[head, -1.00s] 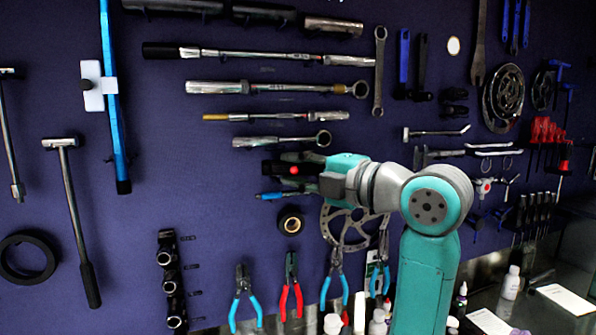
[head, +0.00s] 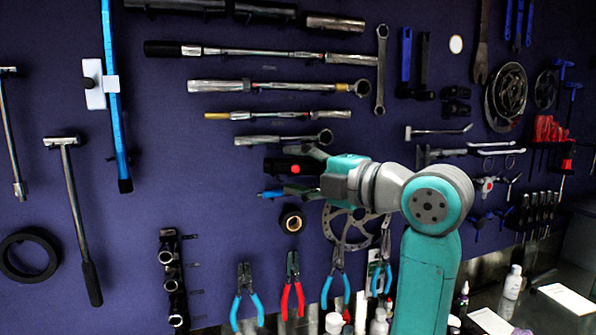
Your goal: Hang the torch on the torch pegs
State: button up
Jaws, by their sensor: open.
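A short dark torch (head: 277,165) with a red spot lies level against the purple tool wall, below the row of wrenches. My gripper (head: 299,170) is at its right end with its fingers spread, one above the torch and one below. The right part of the torch is between the fingers. The torch pegs are hidden or too dark to make out, so I cannot tell whether it rests on them.
A ratchet-like wrench (head: 283,139) hangs just above, and a blue-tipped tool (head: 271,194) is just below. A tape roll (head: 292,220) and a brake disc (head: 350,226) hang lower. Bottles (head: 378,321) stand on the bench at the bottom.

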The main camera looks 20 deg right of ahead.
jog(key=shift+s+d, duration=0.1)
jog(key=v, duration=1.1)
jog(key=shift+s+d, duration=0.15)
jog(key=shift+s, duration=0.2)
